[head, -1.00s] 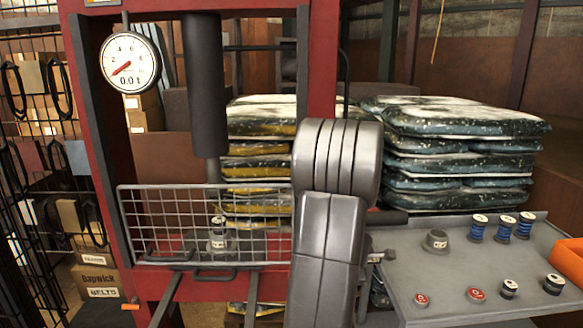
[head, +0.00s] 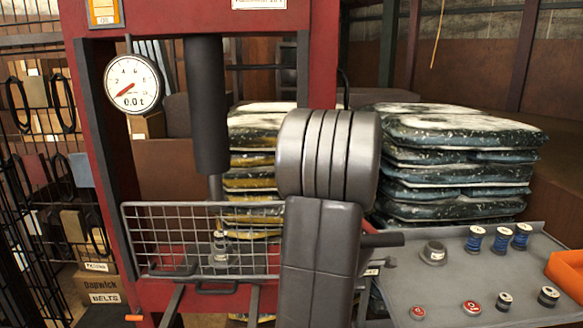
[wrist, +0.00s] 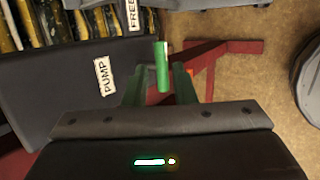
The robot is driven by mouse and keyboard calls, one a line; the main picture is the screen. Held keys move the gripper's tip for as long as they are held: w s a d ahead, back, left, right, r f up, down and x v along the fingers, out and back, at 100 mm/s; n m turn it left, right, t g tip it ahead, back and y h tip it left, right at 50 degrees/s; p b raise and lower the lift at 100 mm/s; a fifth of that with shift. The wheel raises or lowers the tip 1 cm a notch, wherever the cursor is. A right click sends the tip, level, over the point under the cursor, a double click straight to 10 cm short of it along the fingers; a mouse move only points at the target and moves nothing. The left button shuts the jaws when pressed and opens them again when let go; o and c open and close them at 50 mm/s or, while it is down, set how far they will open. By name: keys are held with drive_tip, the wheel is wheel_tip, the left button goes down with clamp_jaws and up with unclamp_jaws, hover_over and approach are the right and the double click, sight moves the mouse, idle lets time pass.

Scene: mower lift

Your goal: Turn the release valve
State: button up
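A bright green rod-like handle (wrist: 162,68) shows in the wrist view; I cannot tell for sure that it is the release valve. A dark box with a PUMP label (wrist: 104,76) is at the left. A partly cut-off label reading FREE (wrist: 133,14) is at the top. In the head view my arm hides the gripper and the valve.
The red press frame (head: 320,60) carries a gauge (head: 133,84) reading 0.0 t. A wire guard (head: 200,240) spans its front. A grey bench (head: 450,285) with spools and small parts is at the right. Stacked bags (head: 450,160) stand behind. A red floor leg (wrist: 215,55) shows in the wrist view.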

drive_tip(key=b+x, duration=0.2)
drive_tip(key=x, duration=0.2)
drive_tip(key=b+x, duration=0.1)
drive_tip(key=x, duration=0.3)
drive_tip(key=shift+s+f+b, duration=0.15)
drive_tip(key=shift+s+b, duration=0.1)
drive_tip(key=shift+b, duration=0.1)
drive_tip(key=shift+w, duration=0.15)
drive_tip(key=h+b, duration=0.1)
drive_tip(key=b, duration=0.2)
drive_tip(key=shift+a, duration=0.1)
drive_tip(key=r+n+h+b, duration=0.1)
drive_tip(key=h+b, duration=0.1)
drive_tip(key=b, duration=0.1)
drive_tip(key=shift+b, duration=0.4)
drive_tip(key=shift+h, duration=0.3)
drive_tip(key=shift+r, duration=0.1)
